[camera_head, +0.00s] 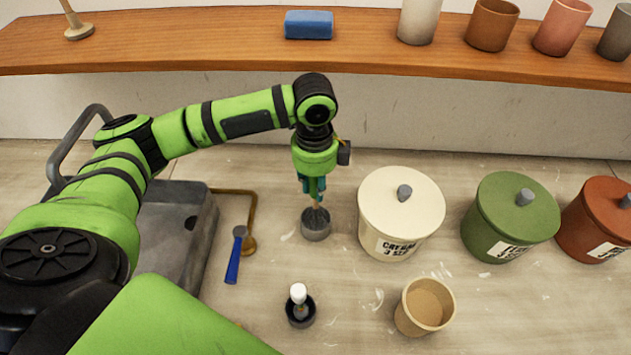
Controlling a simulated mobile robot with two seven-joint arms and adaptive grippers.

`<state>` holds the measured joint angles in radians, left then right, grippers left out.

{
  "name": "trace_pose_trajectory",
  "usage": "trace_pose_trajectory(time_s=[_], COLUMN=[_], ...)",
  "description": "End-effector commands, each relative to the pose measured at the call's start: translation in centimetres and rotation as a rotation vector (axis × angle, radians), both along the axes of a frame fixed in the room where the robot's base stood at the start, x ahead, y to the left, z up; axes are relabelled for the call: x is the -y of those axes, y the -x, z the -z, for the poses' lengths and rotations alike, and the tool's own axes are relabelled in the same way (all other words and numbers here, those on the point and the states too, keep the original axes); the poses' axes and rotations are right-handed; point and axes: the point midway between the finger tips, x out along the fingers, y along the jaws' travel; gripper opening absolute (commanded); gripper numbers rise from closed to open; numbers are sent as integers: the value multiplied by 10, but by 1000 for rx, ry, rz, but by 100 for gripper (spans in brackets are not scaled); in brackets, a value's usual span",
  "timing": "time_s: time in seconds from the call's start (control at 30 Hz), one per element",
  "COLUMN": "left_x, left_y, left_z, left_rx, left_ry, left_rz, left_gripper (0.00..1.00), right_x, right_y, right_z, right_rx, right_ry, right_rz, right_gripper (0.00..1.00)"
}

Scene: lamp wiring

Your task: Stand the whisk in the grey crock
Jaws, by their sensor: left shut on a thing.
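My left gripper (313,190) points down in the middle of the counter, with its teal fingers shut on a thin tool that looks like the whisk (317,214). The grey crock (317,234) stands right below the fingers. The whisk's lower, wiry end is at the crock's mouth and appears to be inside it. The fingers hide most of the handle, and the crock wall hides how deep the end sits. I cannot tell whether it touches the bottom. My right gripper is not in view.
A cream canister (400,208) stands close right of the crock, then a green canister (510,222) and a rust one (598,222). A blue-handled tool (233,262) lies left.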

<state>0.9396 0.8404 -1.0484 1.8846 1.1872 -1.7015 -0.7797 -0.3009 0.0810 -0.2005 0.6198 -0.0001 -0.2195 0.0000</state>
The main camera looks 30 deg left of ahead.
Motion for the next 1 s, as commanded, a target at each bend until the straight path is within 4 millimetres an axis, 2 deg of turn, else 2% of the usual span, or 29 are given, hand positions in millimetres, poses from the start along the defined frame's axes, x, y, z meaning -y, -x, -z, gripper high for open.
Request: trace_pose_trajectory(time_s=[0.87, 0.9, 0.93, 1.0], left_x=[0, 0, 0, 0], left_y=[0, 0, 0, 0], left_z=[12, 12, 12, 12], left_rx=[1, 1, 1, 1], left_ry=[0, 0, 0, 0], left_rz=[0, 0, 0, 0], left_gripper=[0, 37, 49, 53], right_x=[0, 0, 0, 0], right_y=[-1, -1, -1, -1], right_z=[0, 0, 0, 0], right_rx=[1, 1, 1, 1], right_ry=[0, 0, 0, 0], right_rz=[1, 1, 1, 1], right_gripper=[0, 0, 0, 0])
